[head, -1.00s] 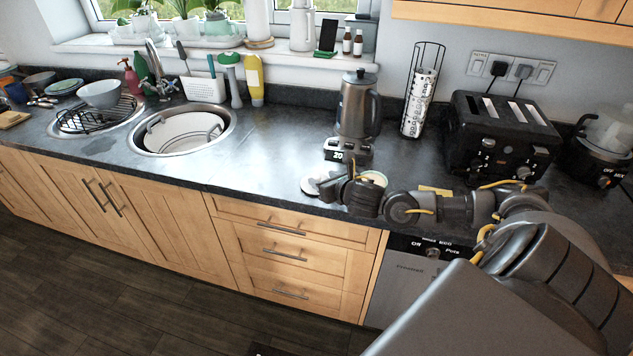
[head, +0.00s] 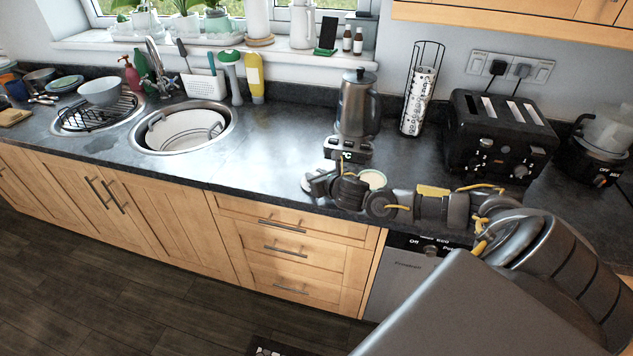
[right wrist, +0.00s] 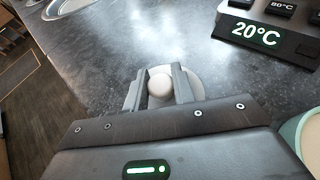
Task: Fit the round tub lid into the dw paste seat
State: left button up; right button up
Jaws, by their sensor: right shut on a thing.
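The round tub lid (right wrist: 197,84) is a pale disc with a round white knob (right wrist: 159,86). In the right wrist view, my right gripper (right wrist: 160,90) is shut on the knob, with one finger on each side. In the head view, my right gripper (head: 322,184) is low over the counter near its front edge, and the lid is mostly hidden there. An open round tub (head: 373,179) with cream-coloured contents stands just right of the gripper, partly behind my arm. Its pale green rim shows at the right edge of the wrist view (right wrist: 291,128). I cannot clearly make out a marked paste seat. My left gripper is out of view.
A kettle (head: 357,105) on its base with a display (head: 348,149) stands just behind the gripper. A cup rack (head: 420,95) and a black toaster (head: 497,140) stand to the right. The counter (head: 262,145) between sink and kettle is clear. Its front edge is close.

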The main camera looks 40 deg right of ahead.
jog(key=shift+r, duration=0.2)
jog(key=shift+r+b, duration=0.25)
jog(key=shift+b, duration=0.05)
notch_tip(320, 180, up, 3)
jog(key=shift+s+a+f+b, duration=0.1)
jog(key=shift+s+a+b, duration=0.05)
jog(key=shift+b, duration=0.4)
jog(key=s+a+r, duration=0.9)
jog(key=s, duration=0.1)
jog(key=shift+s+r, duration=0.15)
jog(key=shift+r, duration=0.1)
